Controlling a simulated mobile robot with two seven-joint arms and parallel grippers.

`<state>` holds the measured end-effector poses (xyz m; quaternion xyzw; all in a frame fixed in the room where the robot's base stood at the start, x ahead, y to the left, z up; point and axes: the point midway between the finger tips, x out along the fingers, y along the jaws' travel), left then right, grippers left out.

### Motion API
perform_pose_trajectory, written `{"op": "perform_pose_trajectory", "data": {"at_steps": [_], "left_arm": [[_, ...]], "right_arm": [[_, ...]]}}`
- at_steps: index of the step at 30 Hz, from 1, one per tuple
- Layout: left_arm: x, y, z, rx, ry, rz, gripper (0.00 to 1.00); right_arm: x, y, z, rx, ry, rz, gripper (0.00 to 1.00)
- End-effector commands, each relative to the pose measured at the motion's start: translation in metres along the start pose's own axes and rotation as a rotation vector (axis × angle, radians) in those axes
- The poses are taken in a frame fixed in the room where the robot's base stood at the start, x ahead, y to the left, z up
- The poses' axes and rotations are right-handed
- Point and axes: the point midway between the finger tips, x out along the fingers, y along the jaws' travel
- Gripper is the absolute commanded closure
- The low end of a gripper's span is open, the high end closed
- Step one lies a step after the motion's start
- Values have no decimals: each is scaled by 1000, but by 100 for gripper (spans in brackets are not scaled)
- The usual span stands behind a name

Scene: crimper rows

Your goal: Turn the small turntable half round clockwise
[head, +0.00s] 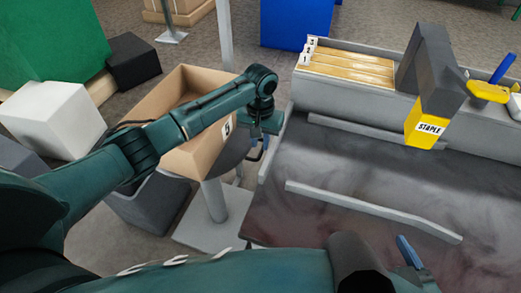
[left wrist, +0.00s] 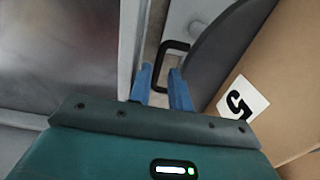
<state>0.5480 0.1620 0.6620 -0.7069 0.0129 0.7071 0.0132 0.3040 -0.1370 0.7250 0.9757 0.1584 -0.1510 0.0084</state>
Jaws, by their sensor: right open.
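The small turntable (head: 232,160) is a dark grey disc on a post, left of the workbench. An open cardboard box (head: 190,160) with a number label, apparently a 5, stands on it. In the left wrist view the disc's edge (left wrist: 222,42) shows beside the box (left wrist: 275,75). A black loop handle (left wrist: 172,46) sticks out from the disc. My left gripper (head: 262,150) is at the disc's right side. Its blue fingers (left wrist: 162,85) are apart, with the handle between and just beyond their tips. My right gripper (head: 408,252) is open over the bench, partly hidden by my arm.
The grey workbench (head: 350,175) edge lies close right of my left gripper. A metal bar (head: 370,210) lies on it. A yellow STAPLE block (head: 425,125) and numbered slats (head: 345,68) are at the back. A white cube (head: 55,120) and dark bin (head: 150,205) stand left.

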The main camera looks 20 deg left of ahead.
Motion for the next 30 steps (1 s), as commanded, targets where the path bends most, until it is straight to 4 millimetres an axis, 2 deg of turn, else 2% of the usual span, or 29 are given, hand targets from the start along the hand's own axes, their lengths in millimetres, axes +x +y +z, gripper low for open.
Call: {"op": "perform_pose_trajectory", "data": {"at_steps": [1,6,17,24,30], "left_arm": [[11,0,1,1,-2,-1,80],[27,0,0,2,0,0,80],[31,0,0,2,0,0,80],[30,0,0,2,0,0,99],[30,0,0,2,1,0,100]], "right_arm": [[2,-1,5,-6,-4,-3,21],[6,-3,8,-20,-8,-10,21],[7,-3,8,-25,-8,-12,21],[7,-3,8,-26,-9,-12,21],[7,-3,9,-26,-10,-12,21]]}}
